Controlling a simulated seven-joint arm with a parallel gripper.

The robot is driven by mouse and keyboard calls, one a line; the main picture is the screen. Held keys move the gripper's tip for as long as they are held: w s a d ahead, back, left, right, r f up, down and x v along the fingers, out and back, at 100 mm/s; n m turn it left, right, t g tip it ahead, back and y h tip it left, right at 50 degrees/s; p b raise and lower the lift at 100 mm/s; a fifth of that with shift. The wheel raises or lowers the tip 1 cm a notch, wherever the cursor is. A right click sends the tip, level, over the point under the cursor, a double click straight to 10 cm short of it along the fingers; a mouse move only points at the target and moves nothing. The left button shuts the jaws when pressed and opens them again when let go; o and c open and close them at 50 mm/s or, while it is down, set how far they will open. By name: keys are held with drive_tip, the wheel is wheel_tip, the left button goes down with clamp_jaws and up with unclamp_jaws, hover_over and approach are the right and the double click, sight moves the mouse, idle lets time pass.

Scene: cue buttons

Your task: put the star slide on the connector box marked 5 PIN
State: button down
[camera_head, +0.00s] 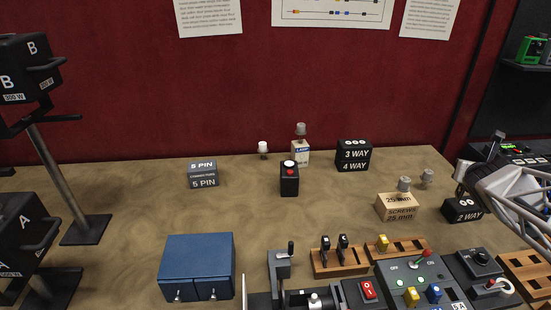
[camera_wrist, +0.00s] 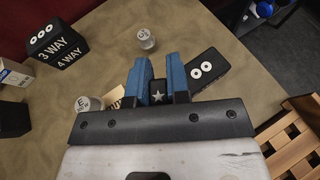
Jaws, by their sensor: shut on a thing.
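The star slide (camera_wrist: 158,91), a small dark piece with a pale star, sits between the two blue fingers of my gripper (camera_wrist: 158,80) in the wrist view. My gripper is shut on it. In the head view my arm reaches in from the right edge, over the right end of the table near the 2 WAY box; the slide cannot be made out there. The connector box marked 5 PIN (camera_head: 203,175) is a dark grey box on the table, left of centre, far from my gripper. Nothing visible lies on its top.
The 2 WAY box (camera_head: 463,209) is close to my fingers, also in the wrist view (camera_wrist: 209,73). The 3 WAY/4 WAY box (camera_head: 354,156), screws box (camera_head: 397,208), lamp box (camera_head: 300,156) and red-button box (camera_head: 289,182) stand between. A blue case (camera_head: 197,262) stands in front.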

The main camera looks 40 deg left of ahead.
drive_tip(key=w+d+m+h, duration=0.1)
drive_tip(key=w+d, duration=0.5)
drive_tip(key=w, duration=0.2)
drive_tip(key=w+a+r+n+y, duration=0.2)
drive_tip(key=a, duration=0.7)
drive_tip(key=s+a+n+g+y, duration=0.2)
drive_tip(key=s+a, duration=0.2)
drive_tip(key=a, duration=0.5)
drive_tip(key=s+a+n+g+y, duration=0.1)
drive_tip(key=s+a+n+y, duration=0.15)
drive_tip(key=a, duration=0.65)
drive_tip(key=s+a+n+g+y, duration=0.2)
drive_tip(key=s+a, duration=0.3)
drive_tip(key=a, duration=0.5)
drive_tip(key=s+a+n+g+y, duration=0.2)
drive_tip(key=s+a+n+g, duration=0.45)
drive_tip(key=s+a, duration=1.2)
drive_tip(key=s+a+n+g, duration=0.1)
drive_tip(key=s+a+g, duration=0.1)
drive_tip(key=s, duration=0.4)
drive_tip(key=s+a+f+n+g, duration=0.1)
drive_tip(key=s+a+n+g, duration=0.1)
drive_tip(key=s+a, duration=0.3)
drive_tip(key=s+a+n+g+h, duration=0.1)
drive_tip(key=s+a, duration=0.3)
drive_tip(key=s, duration=0.5)
drive_tip(key=shift+f+n+g, duration=0.35)
drive_tip(key=shift+n+g, duration=0.15)
drive_tip(key=shift+g, duration=0.25)
drive_tip(key=shift+a, duration=0.1)
